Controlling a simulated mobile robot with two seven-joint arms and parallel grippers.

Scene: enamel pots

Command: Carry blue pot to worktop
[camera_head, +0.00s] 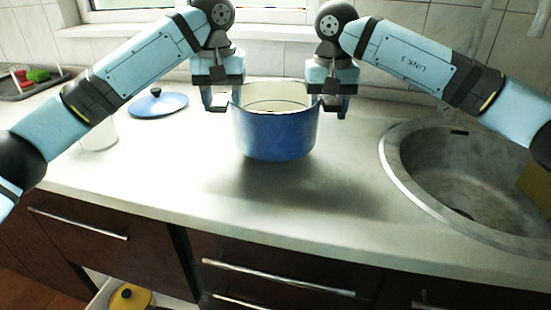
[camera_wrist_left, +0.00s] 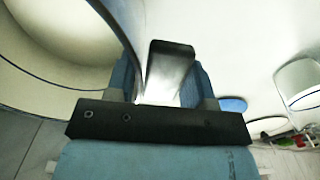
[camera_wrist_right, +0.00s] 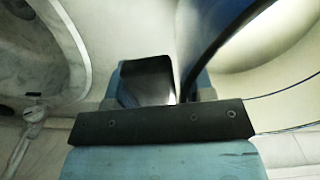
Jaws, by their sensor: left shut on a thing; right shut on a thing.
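The blue pot (camera_head: 275,134), with a cream inside, is upright over the middle of the worktop (camera_head: 150,180). A dark shadow lies below and in front of it; I cannot tell for sure whether its base touches. My left gripper (camera_head: 222,102) is shut on the pot's left side at the rim; the left wrist view shows the pot wall between its fingers (camera_wrist_left: 150,80). My right gripper (camera_head: 336,103) is shut on the right side at the rim, and its fingers (camera_wrist_right: 178,88) show in the right wrist view. The grippers hide the pot's handles.
A round sink (camera_head: 470,180) is at right. A dish rack (camera_head: 30,82) stands far left. A yellow lidded pot (camera_head: 130,298) sits in an open drawer below.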

